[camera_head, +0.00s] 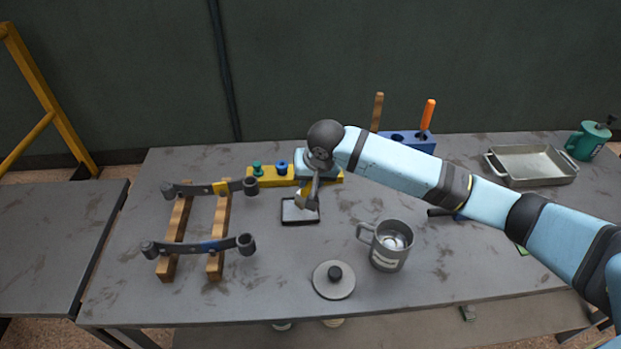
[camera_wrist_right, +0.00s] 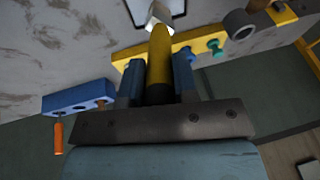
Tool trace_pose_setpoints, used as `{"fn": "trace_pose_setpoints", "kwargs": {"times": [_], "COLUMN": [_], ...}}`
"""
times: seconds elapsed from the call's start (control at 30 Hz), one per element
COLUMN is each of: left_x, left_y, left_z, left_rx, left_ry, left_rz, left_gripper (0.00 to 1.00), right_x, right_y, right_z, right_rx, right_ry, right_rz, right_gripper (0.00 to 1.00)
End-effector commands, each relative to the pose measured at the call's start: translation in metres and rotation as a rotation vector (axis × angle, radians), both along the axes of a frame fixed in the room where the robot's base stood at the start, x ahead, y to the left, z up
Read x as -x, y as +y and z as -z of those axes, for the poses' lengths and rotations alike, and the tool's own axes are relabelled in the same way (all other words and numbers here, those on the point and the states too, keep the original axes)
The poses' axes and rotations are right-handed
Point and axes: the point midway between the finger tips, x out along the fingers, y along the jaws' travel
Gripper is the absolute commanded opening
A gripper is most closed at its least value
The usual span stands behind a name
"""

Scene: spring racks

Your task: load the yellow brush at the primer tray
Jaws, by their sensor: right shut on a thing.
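My right gripper (camera_head: 314,184) is above the middle of the table and shut on the yellow brush (camera_wrist_right: 158,60). In the right wrist view its fingers (camera_wrist_right: 158,84) stand on both sides of the yellow handle. The brush (camera_head: 305,197) points down, and its pale head is over the small dark-rimmed primer tray (camera_head: 287,215), which has a light inside. Part of the tray also shows in the right wrist view (camera_wrist_right: 186,9). I cannot tell whether the bristles touch the tray's surface. My left gripper is not in view.
A yellow holder (camera_head: 263,182) with blue and green pegs stands just behind the tray. Two springs (camera_head: 200,247) lie on wooden bars at left. A grey mug (camera_head: 388,252) and a lid (camera_head: 334,287) are in front. A blue rack (camera_head: 418,143) and a metal pan (camera_head: 535,180) stand at right.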

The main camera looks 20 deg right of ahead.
Motion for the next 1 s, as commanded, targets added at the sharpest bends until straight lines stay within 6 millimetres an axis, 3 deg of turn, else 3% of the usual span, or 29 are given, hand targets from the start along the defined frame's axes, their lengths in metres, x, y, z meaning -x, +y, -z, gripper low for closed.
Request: {"fn": "trace_pose_setpoints", "kwargs": {"times": [1.0], "left_x": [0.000], "left_y": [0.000], "left_z": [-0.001], "left_rx": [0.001], "left_ry": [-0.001], "left_rz": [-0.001], "left_gripper": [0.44], "right_x": [0.000], "right_y": [0.000], "right_z": [0.010], "right_rx": [-0.001], "right_ry": [0.000], "right_rz": [0.000], "right_gripper": [0.03]}}
